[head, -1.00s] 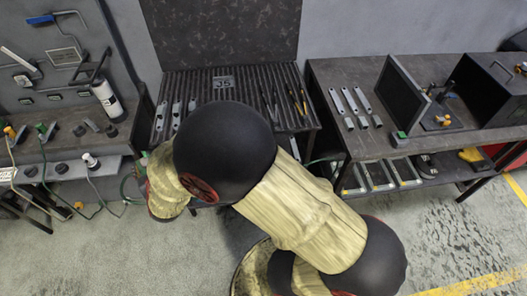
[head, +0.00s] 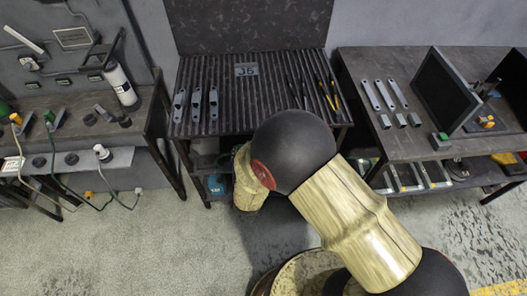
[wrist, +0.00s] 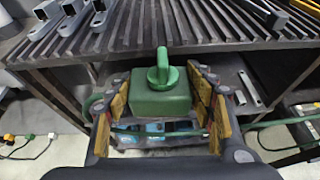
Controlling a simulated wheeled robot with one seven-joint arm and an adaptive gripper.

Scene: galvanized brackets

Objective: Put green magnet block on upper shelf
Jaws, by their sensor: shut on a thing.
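The green magnet block (wrist: 160,104) with its ring-shaped handle on top is in the middle of the wrist view. My gripper (wrist: 160,90) is shut on it, with yellow-lined fingers at its left and right sides. The block appears upright, in front of the ribbed bench's front edge. The ribbed top (head: 235,112) of the middle bench also shows in the wrist view (wrist: 190,38). A lower shelf (wrist: 228,68) lies beneath it. In the head view the gripper and block are hidden behind my arm. Which surface counts as the upper shelf I cannot tell for sure.
Several grey brackets (head: 196,104) stand on the ribbed top at left, with pliers (head: 328,92) at right. Blue items (wrist: 155,128) sit low under the bench. The right bench (head: 405,150) holds brackets, a black panel (head: 446,88) and a small green-topped block (head: 440,141). Ribbed top's middle is clear.

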